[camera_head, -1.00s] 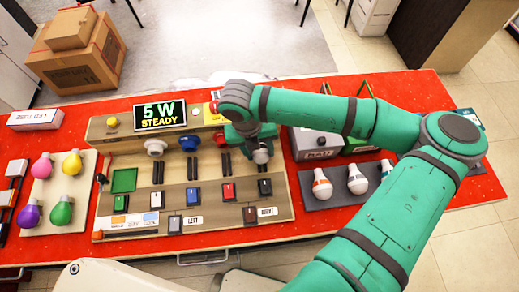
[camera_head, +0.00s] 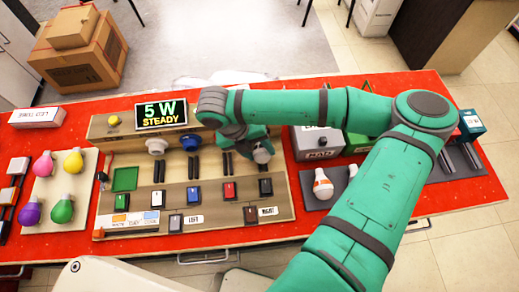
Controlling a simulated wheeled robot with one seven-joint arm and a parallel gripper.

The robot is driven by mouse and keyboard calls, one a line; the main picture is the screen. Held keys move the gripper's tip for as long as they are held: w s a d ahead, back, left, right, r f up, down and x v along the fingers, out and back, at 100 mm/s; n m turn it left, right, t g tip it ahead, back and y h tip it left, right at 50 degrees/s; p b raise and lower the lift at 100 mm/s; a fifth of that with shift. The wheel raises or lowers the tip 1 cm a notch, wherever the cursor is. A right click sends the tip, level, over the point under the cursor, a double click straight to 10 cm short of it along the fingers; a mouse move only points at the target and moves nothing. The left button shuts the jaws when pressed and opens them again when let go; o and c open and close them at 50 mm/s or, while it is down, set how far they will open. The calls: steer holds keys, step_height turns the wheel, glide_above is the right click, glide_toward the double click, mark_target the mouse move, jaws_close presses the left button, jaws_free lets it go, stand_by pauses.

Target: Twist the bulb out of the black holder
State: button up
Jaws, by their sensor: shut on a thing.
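My gripper (camera_head: 258,148) is at the right end of the row of holders on the beige test board (camera_head: 285,205). It is shut on a pale greyish bulb (camera_head: 262,156), seen small and partly covered by the fingers. The black holder is hidden behind my gripper and wrist, so I cannot tell whether the bulb's base is still in it. A white holder (camera_head: 157,147) and a blue holder (camera_head: 190,143) show to the left. A display (camera_head: 161,114) on the board reads "5 W STEADY".
Several coloured bulbs stand on a pale tray (camera_head: 86,190) at the left. White bulbs, one with an orange band (camera_head: 322,185), stand on a dark tray (camera_head: 318,202) at the right. A grey "BAD" bin (camera_head: 318,142) and a green bin (camera_head: 362,143) stand behind it.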

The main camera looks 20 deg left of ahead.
steer(key=shift+a+f+h, duration=0.1)
steer(key=shift+a+h, duration=0.05)
steer(key=shift+h, duration=0.35)
steer(key=shift+s, duration=0.15)
steer(key=shift+s+d, duration=0.4)
steer(key=shift+s, duration=0.4)
steer(key=shift+s+d, duration=0.35)
steer(key=shift+s, duration=0.45)
step_height(320, 180, up, 8)
stand_by(0.5)
